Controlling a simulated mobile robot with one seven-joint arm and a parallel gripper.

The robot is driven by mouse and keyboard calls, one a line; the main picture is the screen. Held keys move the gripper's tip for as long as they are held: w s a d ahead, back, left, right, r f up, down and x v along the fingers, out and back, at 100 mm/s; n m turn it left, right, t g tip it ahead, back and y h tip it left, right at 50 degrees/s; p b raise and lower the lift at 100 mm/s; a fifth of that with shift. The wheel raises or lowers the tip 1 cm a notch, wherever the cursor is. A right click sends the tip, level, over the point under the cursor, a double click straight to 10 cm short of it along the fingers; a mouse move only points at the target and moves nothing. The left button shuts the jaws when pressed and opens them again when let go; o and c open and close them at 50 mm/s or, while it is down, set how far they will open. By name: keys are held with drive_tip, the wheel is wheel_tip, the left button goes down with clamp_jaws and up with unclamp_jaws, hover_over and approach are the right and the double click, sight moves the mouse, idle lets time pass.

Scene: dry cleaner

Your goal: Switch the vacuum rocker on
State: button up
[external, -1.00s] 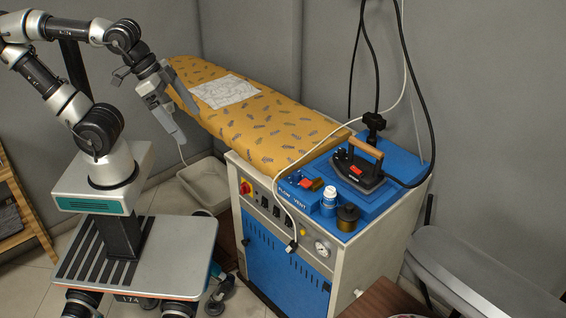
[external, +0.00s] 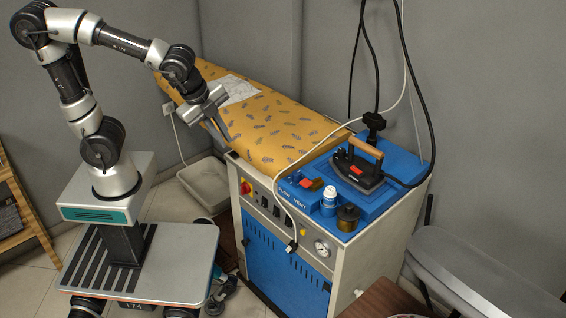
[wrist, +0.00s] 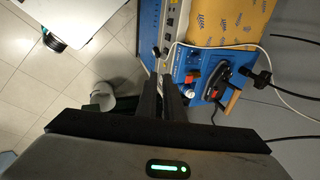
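The panel edge also shows in the wrist view (wrist: 171,22). My gripper (external: 230,138) is in the air near the left end of the cabinet, above and behind the panel. In the wrist view its two dark fingers (wrist: 163,80) lie close together with nothing between them.
An iron (external: 358,168), a white bottle (external: 329,200) and a dark spool (external: 347,216) stand on the cabinet top. A white cable (external: 281,200) hangs across the panel. The yellow ironing board (external: 270,125) lies behind; a grey bin (external: 203,187) sits on the floor at left.

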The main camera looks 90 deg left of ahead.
sight(288, 222)
drive_tip(key=w+f+m+b, duration=0.1)
drive_tip(key=w+f+m, duration=0.1)
drive_tip(key=f, duration=0.2)
drive_tip(key=w+a+f+m+g+b, duration=0.1)
drive_tip(key=w+f+m+b, duration=0.1)
drive_tip(key=f, duration=0.3)
drive_tip(key=w+a+f+m+b, duration=0.1)
drive_tip(key=w+f+m+b, duration=0.1)
drive_tip(key=f+m, duration=0.2)
drive_tip(key=shift+w+a+f+g, duration=0.2)
drive_tip(key=shift+a+f+g, duration=0.05)
drive_tip(key=shift+f+g, duration=0.2)
clamp_jaws()
drive_tip(key=w+f+m+b, duration=0.2)
drive_tip(key=w+f+m, duration=0.1)
drive_tip(key=f, duration=0.5)
drive_tip(key=w+a+f+m+h+b, duration=0.1)
drive_tip(key=w+f+m+b, duration=0.2)
drive_tip(key=f+m, duration=0.3)
wheel_tip(288, 222, down, 2)
drive_tip(key=shift+m+g+b, duration=0.3)
drive_tip(key=shift+g, duration=0.05)
drive_tip(key=shift+f, duration=0.1)
